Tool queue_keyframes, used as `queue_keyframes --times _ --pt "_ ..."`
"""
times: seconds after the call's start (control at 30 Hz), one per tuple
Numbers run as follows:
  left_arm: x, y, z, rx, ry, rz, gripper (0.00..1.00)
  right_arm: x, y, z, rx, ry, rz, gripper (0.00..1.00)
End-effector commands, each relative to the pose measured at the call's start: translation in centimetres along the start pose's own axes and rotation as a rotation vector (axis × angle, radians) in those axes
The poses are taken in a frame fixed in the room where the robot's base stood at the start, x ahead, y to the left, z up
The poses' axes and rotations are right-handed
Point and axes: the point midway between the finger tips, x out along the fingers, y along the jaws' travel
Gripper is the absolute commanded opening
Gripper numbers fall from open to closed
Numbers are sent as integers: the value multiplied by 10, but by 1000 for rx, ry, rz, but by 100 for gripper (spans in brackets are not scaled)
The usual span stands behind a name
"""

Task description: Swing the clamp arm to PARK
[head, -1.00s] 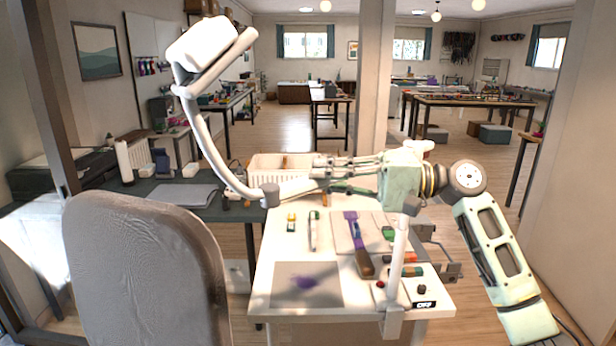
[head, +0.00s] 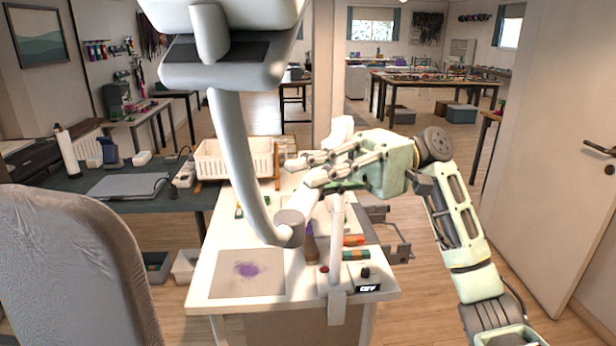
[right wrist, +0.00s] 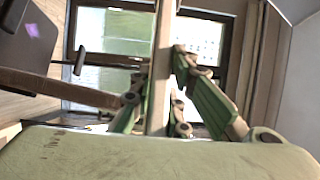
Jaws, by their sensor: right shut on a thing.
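The clamp arm rises from a white post (head: 336,245) fixed at the front edge of the white bench (head: 200,290). Its pale bar (head: 308,204) runs to a grey joint (head: 290,228), where a curved white tube (head: 236,150) climbs to a large head (head: 225,65), cut off at the top of the head view. My right gripper (head: 312,170) comes from the right and is shut on the bar. In the right wrist view the bar (right wrist: 162,60) passes between the green fingers (right wrist: 155,112). No PARK mark is readable. My left gripper is not in view.
A purple-marked mat (head: 240,285) lies at the bench's front left. A small control box (head: 366,283) with a dark display stands at the front right. A white basket (head: 235,162) stands behind. A grey chair back (head: 75,270) is at the left, with bins beyond it.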

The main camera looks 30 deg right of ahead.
Motion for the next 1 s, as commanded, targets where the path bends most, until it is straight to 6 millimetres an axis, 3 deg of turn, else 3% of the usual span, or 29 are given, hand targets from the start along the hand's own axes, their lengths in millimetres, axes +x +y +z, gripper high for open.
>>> queue_keyframes --times 0.37,0.4,0.6,1.0 --pt "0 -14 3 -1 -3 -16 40 -1 0 0 -1 3 0 0" --pt "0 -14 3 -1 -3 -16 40 -1 0 0 -1 3 0 17" --pt "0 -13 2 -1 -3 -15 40 0 0 0 0 2 0 34" --pt "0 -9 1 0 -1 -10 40 -7 -1 0 1 3 0 34"
